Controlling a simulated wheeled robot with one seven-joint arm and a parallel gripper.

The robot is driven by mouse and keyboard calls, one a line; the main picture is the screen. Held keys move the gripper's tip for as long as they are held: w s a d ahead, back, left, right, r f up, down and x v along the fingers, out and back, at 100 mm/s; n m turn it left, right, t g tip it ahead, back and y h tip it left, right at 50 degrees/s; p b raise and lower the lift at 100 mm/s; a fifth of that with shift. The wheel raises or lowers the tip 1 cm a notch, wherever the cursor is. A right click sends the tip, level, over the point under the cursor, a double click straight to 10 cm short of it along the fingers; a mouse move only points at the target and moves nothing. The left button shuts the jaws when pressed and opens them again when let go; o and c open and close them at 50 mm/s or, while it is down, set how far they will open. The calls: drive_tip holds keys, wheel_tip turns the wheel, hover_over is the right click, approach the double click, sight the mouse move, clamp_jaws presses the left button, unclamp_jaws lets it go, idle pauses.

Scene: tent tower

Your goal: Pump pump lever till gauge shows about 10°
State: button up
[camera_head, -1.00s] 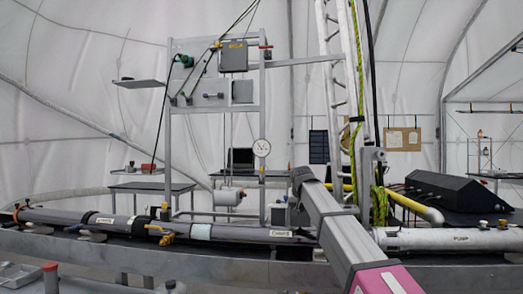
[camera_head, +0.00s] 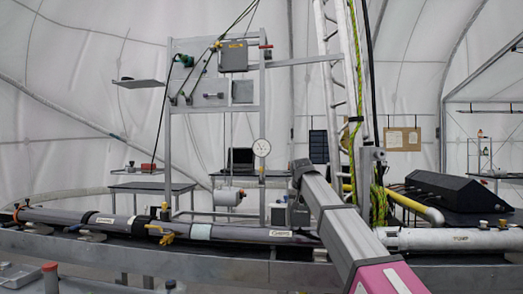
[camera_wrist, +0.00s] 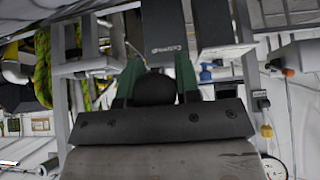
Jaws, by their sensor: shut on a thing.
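The gauge (camera_head: 262,147) is a small white round dial on the metal frame in the head view, left of my arm. Its marks are too small to read. In the wrist view, the green fingers of my gripper (camera_wrist: 157,78) stand on both sides of a round black knob (camera_wrist: 156,91), shut on it. The knob looks like the end of the pump lever; the rest of the lever is hidden. In the head view my wrist and arm hide the gripper and lever.
A ladder (camera_head: 335,90) and green-yellow rope stand behind my arm. A black box (camera_head: 455,190) sits at the right.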

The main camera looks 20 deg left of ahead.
drive_tip(key=shift+w+r, duration=0.1)
drive_tip(key=shift+r, duration=0.95)
drive_tip(key=shift+w+a+r, duration=0.1)
drive_tip(key=shift+w+r, duration=0.2)
drive_tip(key=shift+r, duration=0.55)
drive_tip(key=shift+w+a+r, duration=0.1)
drive_tip(key=shift+w+r, duration=0.2)
drive_tip(key=shift+r, duration=0.6)
drive_tip(key=shift+w+a+r, duration=0.1)
drive_tip(key=shift+w+r, duration=0.2)
drive_tip(key=shift+r, duration=0.55)
drive_tip(key=shift+f, duration=0.1)
